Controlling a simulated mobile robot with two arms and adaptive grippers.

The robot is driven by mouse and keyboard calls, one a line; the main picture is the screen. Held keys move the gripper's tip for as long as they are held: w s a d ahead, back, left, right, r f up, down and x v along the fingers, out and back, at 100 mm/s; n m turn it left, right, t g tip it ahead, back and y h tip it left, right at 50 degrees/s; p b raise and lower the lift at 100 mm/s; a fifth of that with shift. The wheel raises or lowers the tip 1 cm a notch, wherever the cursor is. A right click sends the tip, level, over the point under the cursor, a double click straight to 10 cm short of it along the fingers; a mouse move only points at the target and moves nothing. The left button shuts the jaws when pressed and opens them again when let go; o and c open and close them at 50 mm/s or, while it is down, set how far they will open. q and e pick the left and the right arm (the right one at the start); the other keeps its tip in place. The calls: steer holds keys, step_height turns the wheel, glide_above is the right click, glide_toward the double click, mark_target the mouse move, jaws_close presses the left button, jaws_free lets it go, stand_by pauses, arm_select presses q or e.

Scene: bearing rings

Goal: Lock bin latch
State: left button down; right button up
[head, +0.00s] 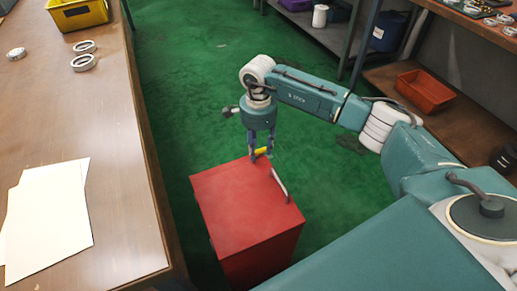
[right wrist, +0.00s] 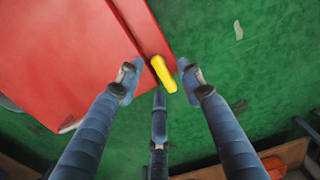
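The red bin (head: 245,205) stands on the green floor beside the wooden table, its lid down. A yellow latch (head: 263,151) sits at the bin's far edge; in the right wrist view the latch (right wrist: 162,74) projects past the red edge. My right gripper (head: 260,154) reaches down over that edge. In the right wrist view my right gripper (right wrist: 160,82) has its fingers spread around the latch, with clear gaps on both sides. Whether any finger touches it, I cannot tell. My left gripper is not in view.
The wooden table (head: 110,185) on the left holds white sheets (head: 45,225), metal rings (head: 83,62) and a yellow bin (head: 78,14). A pale curved handle (head: 280,185) is on the red bin's right side. Shelves with an orange tray (head: 424,91) stand right. Green floor (head: 190,80) beyond is clear.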

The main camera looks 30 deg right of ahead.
steer(key=shift+f, duration=0.25)
jaws_close()
